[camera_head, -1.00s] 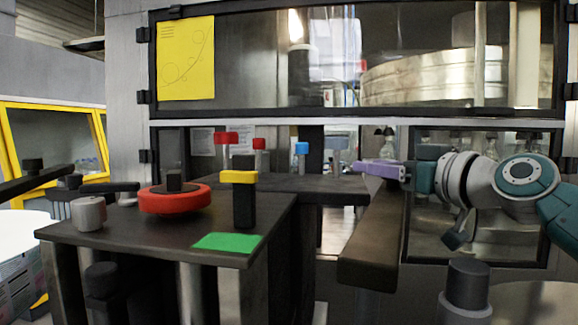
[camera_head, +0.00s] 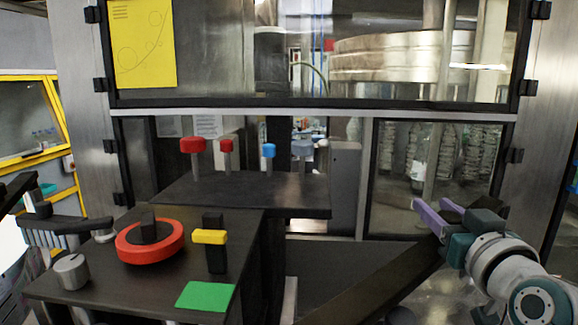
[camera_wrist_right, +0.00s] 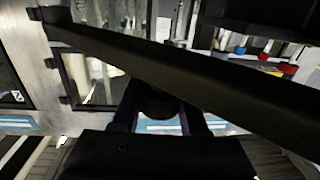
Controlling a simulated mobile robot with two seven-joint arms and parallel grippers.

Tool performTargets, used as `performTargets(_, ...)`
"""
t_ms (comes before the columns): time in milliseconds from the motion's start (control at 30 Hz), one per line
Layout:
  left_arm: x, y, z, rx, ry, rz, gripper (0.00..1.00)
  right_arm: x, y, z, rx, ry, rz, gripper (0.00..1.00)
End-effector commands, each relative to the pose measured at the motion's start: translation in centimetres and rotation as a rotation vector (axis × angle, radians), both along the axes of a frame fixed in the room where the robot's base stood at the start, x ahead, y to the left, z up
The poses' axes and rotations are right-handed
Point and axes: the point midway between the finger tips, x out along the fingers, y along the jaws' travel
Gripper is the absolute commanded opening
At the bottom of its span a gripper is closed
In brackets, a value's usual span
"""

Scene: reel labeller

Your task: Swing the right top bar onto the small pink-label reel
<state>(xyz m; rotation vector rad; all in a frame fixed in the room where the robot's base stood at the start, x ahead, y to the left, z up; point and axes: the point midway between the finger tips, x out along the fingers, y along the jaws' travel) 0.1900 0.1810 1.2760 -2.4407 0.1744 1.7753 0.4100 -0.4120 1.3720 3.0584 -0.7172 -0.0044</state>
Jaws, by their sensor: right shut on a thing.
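The right top bar (camera_head: 395,276) is a long dark beam. In the head view it slants from the lower middle up to my right gripper (camera_head: 434,212). The gripper's purple fingers are at the bar's far right end. In the right wrist view the bar (camera_wrist_right: 190,72) crosses the picture diagonally in front of my right gripper (camera_wrist_right: 160,100). A dark rounded part sits between the fingers, which are shut on it; it looks like part of the bar, in deep shadow. I cannot make out the small pink-label reel in either view.
Red and blue knobs (camera_head: 268,151) stand behind. A framed glass cabinet (camera_head: 310,112) closes off the back.

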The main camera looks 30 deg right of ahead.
Motion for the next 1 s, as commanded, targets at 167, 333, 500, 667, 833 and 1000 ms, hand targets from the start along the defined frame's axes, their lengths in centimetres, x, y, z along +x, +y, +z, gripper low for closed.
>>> performTargets(167, 0.0, 0.1, 2.0, 0.004, 0.0, -0.003, 0.73, -2.1, -0.2, 0.6, 0.002, -0.007, -0.082, 0.0)
performTargets(333, 0.0, 0.2, 2.6, 0.008, 0.0, -0.005, 0.73, -3.3, -0.4, 0.4, 0.0, -0.008, -0.129, 0.0)
performTargets(500, 0.0, 0.3, 2.7, 0.01, 0.001, -0.006, 0.73, -3.7, -0.5, 0.3, -0.004, -0.008, -0.147, 0.0)
performTargets(667, 0.0, 0.3, 2.7, 0.01, 0.001, -0.006, 0.73, -3.8, -0.5, 0.2, -0.004, -0.008, -0.149, 0.0)
performTargets(833, 0.0, 0.2, 2.7, 0.009, 0.001, -0.005, 0.73, -3.8, -0.5, 0.2, -0.004, -0.008, -0.148, 0.0)
performTargets(1000, 0.0, 0.2, 2.7, 0.008, 0.001, -0.005, 0.73, -3.8, -0.6, 0.2, -0.004, -0.006, -0.15, 0.6)
